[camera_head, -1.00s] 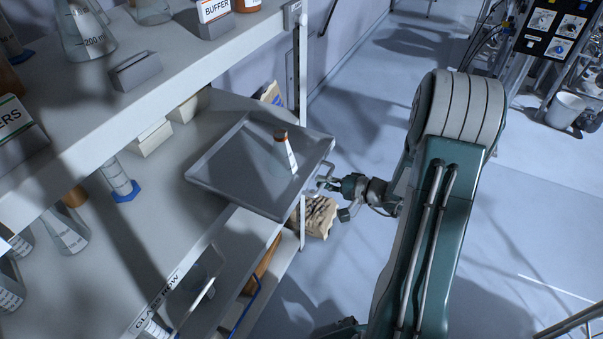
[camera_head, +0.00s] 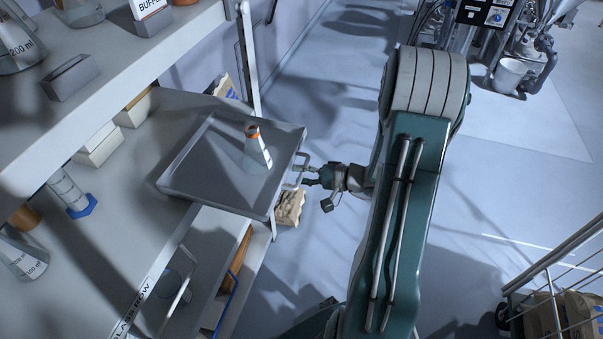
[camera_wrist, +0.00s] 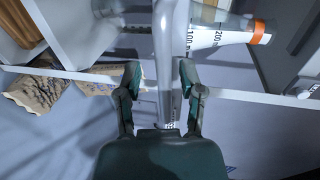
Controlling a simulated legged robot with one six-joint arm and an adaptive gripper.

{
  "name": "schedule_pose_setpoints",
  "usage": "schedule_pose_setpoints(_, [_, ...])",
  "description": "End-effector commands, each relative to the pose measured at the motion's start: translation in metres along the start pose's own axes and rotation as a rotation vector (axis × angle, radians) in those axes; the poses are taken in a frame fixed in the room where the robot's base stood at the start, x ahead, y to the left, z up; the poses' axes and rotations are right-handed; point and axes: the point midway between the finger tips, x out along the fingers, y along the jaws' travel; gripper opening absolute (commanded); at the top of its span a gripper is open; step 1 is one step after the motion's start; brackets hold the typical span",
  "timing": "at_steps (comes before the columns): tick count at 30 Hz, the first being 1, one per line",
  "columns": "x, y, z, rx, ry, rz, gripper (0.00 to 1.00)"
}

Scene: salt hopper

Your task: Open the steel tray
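The steel tray (camera_head: 195,165) lies on the worktop of the shelf unit, its right end past the worktop's edge. A flask with an orange band (camera_head: 257,158) stands on it; it also shows in the wrist view (camera_wrist: 222,38). The tray's handle (camera_head: 295,178) sticks out at its right side. My gripper (camera_head: 309,175) is at this handle, reaching in from the right. In the wrist view my gripper (camera_wrist: 160,75) has its fingers apart, with the handle bar (camera_wrist: 167,50) between them. The bar looks nearer the right finger; I cannot tell whether they touch.
An upper shelf (camera_head: 150,75) hangs over the worktop at left, and a post (camera_head: 248,60) stands behind the tray. A blue-footed cylinder (camera_head: 70,192) stands left of the tray. Paper sacks (camera_head: 290,207) lie below the handle. A cart (camera_head: 555,260) is at lower right. Open floor lies right of my arm.

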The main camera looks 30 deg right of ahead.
Motion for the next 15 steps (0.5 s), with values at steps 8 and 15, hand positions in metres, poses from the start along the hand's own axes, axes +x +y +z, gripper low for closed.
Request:
schedule_pose_setpoints(8, [-0.002,-0.002,-0.001,-0.004,0.002,-0.003,0.51])
schedule_pose_setpoints(15, [-0.036,-0.001,-0.003,-0.004,0.008,-0.003,0.51])
